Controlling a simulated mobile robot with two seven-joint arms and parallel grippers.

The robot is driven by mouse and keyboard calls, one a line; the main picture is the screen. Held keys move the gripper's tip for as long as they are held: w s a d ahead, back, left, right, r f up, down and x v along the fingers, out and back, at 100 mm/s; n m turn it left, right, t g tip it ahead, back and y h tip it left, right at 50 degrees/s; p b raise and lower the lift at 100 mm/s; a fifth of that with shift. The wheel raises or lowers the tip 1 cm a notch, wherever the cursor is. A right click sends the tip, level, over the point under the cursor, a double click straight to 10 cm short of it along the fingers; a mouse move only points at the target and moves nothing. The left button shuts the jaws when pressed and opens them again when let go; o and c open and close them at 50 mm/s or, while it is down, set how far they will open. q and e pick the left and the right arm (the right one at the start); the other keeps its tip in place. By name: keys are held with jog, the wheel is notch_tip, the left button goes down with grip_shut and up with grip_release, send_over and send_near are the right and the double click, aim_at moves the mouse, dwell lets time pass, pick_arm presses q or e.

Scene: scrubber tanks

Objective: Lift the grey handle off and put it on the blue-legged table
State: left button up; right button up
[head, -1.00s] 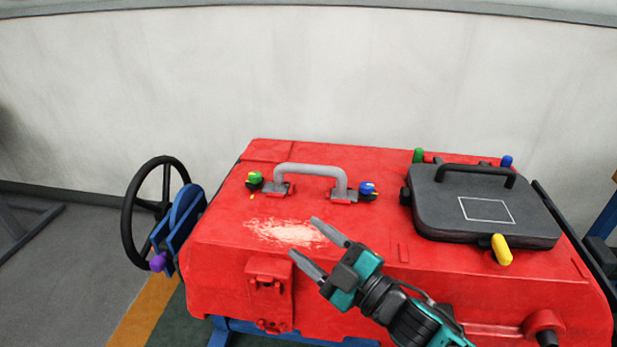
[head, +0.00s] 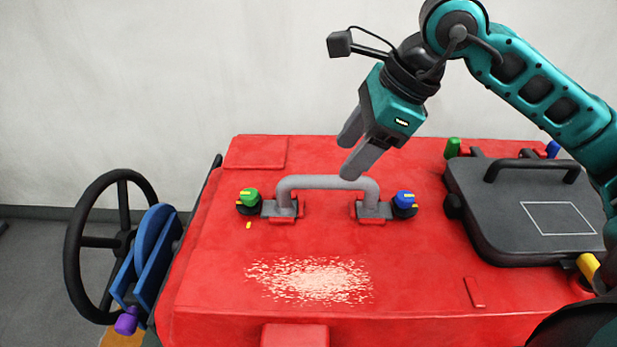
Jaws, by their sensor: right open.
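The grey handle (head: 327,183) is a bar with two feet, standing on top of the red tank (head: 210,260). A green knob (head: 249,197) is beside its left foot and a blue knob (head: 404,202) is beside its right foot. My right gripper (head: 350,157) is open and empty, with its fingers pointing down just above the right part of the handle's bar. I cannot tell whether a fingertip touches the bar. My left gripper is out of view. The blue-legged table is not in view.
A dark lid (head: 490,215) with a black handle lies on the tank's right side, with green, blue and yellow knobs around it. A black handwheel (head: 85,240) and a blue part with a purple knob (head: 127,320) stand at left. A worn pale patch (head: 315,280) marks the tank's front top.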

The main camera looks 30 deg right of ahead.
aim_at(325, 189)
jog(key=shift+h, duration=0.4)
jog(key=f, duration=0.2)
jog(key=w+f, duration=0.1)
jog(key=f, duration=0.1)
jog(key=w+f, duration=0.1)
jog(key=f, duration=0.1)
jog(key=shift+w+b, duration=0.25)
jog(key=shift+b, duration=0.15)
jog(key=shift+w+b+x, duration=0.15)
jog(key=shift+x, duration=1.3)
jog(key=shift+w+b+x, duration=0.15)
jog(key=shift+x, duration=1.3)
jog(key=shift+d, duration=0.15)
jog(key=shift+c, duration=0.3)
jog(key=shift+r, duration=0.1)
grip_shut()
